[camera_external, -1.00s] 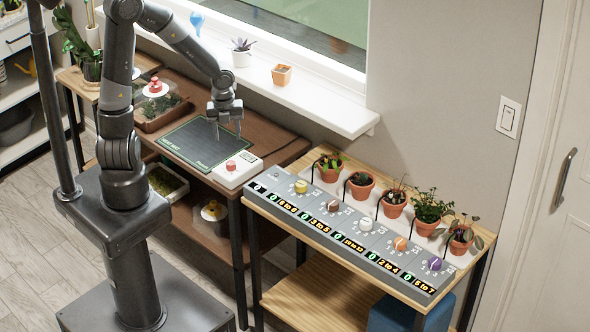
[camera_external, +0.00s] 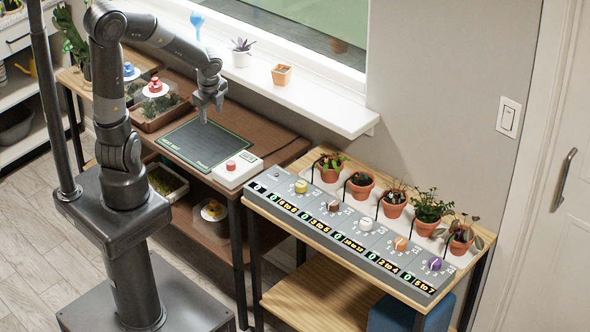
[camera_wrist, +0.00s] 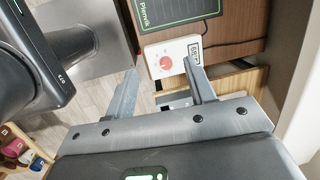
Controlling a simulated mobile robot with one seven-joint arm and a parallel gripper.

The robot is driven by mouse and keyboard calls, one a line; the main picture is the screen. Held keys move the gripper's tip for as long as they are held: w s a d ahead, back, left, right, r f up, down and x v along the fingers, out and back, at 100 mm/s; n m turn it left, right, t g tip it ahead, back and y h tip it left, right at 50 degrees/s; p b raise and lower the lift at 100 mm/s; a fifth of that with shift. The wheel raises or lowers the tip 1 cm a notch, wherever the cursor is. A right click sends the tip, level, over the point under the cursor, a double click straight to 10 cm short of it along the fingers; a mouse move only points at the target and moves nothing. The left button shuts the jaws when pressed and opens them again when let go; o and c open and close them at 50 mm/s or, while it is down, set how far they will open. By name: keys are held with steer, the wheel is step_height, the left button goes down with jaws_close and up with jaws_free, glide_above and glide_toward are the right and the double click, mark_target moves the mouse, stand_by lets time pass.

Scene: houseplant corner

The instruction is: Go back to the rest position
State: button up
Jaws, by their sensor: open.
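In the external view, the white box (camera_external: 237,171) stands at the mat's right end.
A wooden stand (camera_external: 268,209) on the right holds a grey panel with coloured knobs (camera_external: 352,239) and several potted plants (camera_external: 394,203). A windowsill (camera_external: 310,95) with small pots runs behind the table. Trays with red and blue knobs (camera_external: 157,112) stand at the table's left.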

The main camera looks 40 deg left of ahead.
steer(key=s+a+r+n+t+h, duration=0.1)
steer(key=s+r+n+t, duration=0.1)
steer(key=s+r+n, duration=0.3)
steer(key=s+a+r+n+t, duration=0.2)
steer(key=s+r+n, duration=0.2)
steer(key=r+n, duration=0.6)
steer(key=n, duration=0.2)
steer(key=shift+s+a+n+h, duration=0.2)
steer(key=shift+s+n+h, duration=0.1)
steer(key=shift+s+h, duration=0.1)
steer(key=shift+o, duration=0.5)
stand_by(1.3)
